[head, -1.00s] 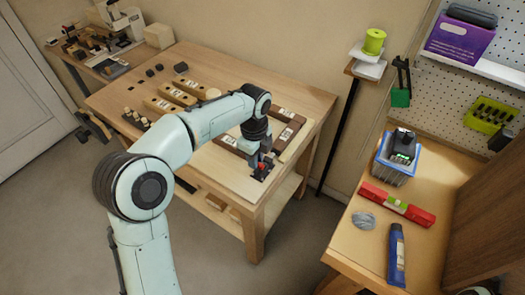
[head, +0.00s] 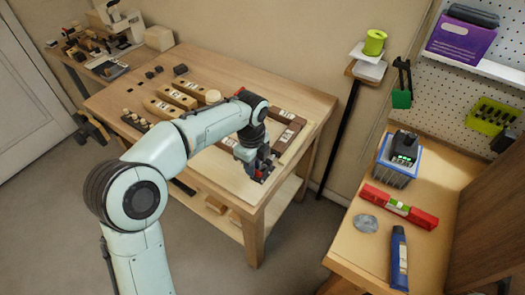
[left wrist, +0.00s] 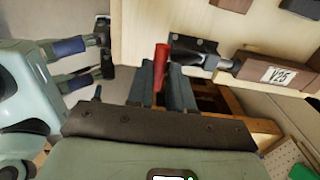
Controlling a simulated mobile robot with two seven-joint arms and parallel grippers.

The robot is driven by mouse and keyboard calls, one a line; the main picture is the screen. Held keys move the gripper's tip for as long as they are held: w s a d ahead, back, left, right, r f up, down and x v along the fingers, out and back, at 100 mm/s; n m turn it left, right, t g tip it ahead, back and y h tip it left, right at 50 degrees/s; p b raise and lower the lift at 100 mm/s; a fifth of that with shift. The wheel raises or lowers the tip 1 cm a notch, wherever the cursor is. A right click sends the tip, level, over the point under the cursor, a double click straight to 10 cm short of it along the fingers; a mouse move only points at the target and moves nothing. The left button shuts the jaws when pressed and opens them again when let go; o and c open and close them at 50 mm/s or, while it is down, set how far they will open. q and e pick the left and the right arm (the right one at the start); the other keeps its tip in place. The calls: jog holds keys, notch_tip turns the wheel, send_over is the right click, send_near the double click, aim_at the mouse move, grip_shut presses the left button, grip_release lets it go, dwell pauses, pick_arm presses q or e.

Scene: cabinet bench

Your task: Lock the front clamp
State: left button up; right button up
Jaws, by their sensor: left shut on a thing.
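The front clamp (left wrist: 195,47) is a small metal toggle clamp with a dark base and a red handle (left wrist: 161,58), at the front edge of the bench board. Its rod points right toward a brown wooden piece labelled V25 (left wrist: 275,73) in the left wrist view. My left gripper (head: 260,178) is at the front right corner of the bench. In the left wrist view its fingers (left wrist: 163,80) are shut on the red handle, which sticks up between them. In the head view the gripper hides most of the clamp.
The wooden bench (head: 300,100) carries several wooden blocks and pegs on its left half. A side bench at the right holds a red level (head: 398,206), a blue tube (head: 399,258) and a blue box (head: 396,172). Open floor lies between the benches.

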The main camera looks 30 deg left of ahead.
pick_arm(q)
jog(key=shift+s+f+b, duration=0.45)
jog(key=shift+f+b, duration=0.05)
jog(key=shift+f, duration=0.25)
pick_arm(e)
jog(key=shift+s+f, duration=0.2)
jog(key=shift+f, duration=0.55)
pick_arm(q)
jog(key=shift+s+f+b, duration=0.15)
jog(key=shift+f+b, duration=0.15)
jog(key=o, duration=0.6)
jog(key=shift+r, duration=0.1)
pick_arm(e)
jog(key=shift+f, duration=0.1)
pick_arm(q)
jog(key=shift+r, duration=0.1)
notch_tip(320, 180, up, 7)
jog(key=p, duration=0.6)
pick_arm(e)
notch_tip(320, 180, up, 6)
jog(key=w, duration=0.2)
jog(key=shift+w, duration=0.3)
